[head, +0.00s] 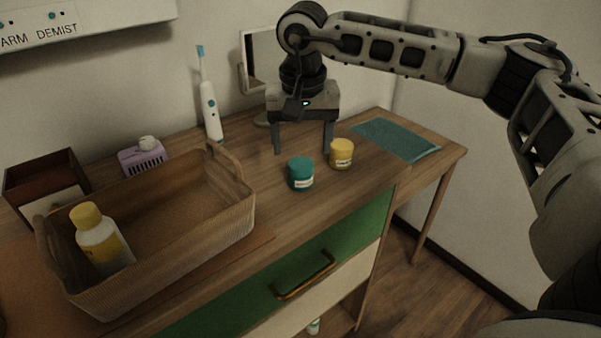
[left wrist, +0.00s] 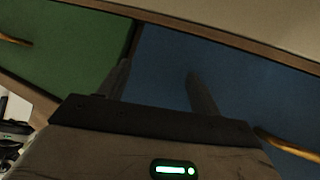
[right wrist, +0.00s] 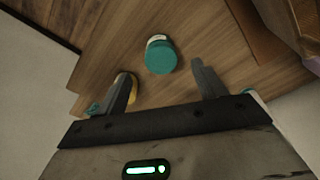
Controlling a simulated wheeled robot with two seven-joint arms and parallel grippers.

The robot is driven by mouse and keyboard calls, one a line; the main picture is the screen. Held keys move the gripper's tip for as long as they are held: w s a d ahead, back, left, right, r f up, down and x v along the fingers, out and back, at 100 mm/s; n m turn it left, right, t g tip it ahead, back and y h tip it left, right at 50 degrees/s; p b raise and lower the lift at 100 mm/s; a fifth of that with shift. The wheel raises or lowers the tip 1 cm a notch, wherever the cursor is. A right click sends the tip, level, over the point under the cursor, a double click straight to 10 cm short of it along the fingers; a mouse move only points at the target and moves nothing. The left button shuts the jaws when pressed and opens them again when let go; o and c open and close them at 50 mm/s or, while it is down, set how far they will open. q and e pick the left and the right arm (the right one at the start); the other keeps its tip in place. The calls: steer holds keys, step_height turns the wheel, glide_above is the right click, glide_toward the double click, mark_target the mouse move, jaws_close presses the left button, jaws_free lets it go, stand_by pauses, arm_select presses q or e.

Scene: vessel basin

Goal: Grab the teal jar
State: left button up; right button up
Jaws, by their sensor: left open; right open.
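The teal jar (head: 301,174) stands upright on the wooden counter, with a pale label on its front. A yellow jar (head: 341,154) stands just to its right and slightly behind. My right gripper (head: 304,151) is open and points down behind the two jars, apart from the teal one. In the right wrist view the teal jar (right wrist: 160,56) lies beyond the open fingertips (right wrist: 161,75), roughly centred between them. The yellow jar is partly hidden by the left finger there. My left gripper (left wrist: 158,70) is open and empty in front of blue and green drawer fronts.
A wicker basket (head: 240,207) holding a yellow-capped bottle (head: 101,240) stands left of the jars. An electric toothbrush (head: 210,108), a purple box (head: 143,158) and a mirror (head: 257,62) stand along the back. A teal cloth (head: 397,138) lies at the counter's right end.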

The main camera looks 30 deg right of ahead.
mark_target(301, 163)
steer(key=shift+w+d+f, duration=0.1)
steer(key=shift+w+f, duration=0.1)
steer(key=shift+f, duration=1.6)
steer(key=shift+w+d+f, duration=0.1)
steer(key=shift+w+f, duration=0.1)
steer(key=shift+f, duration=1.55)
steer(key=c, duration=1.1)
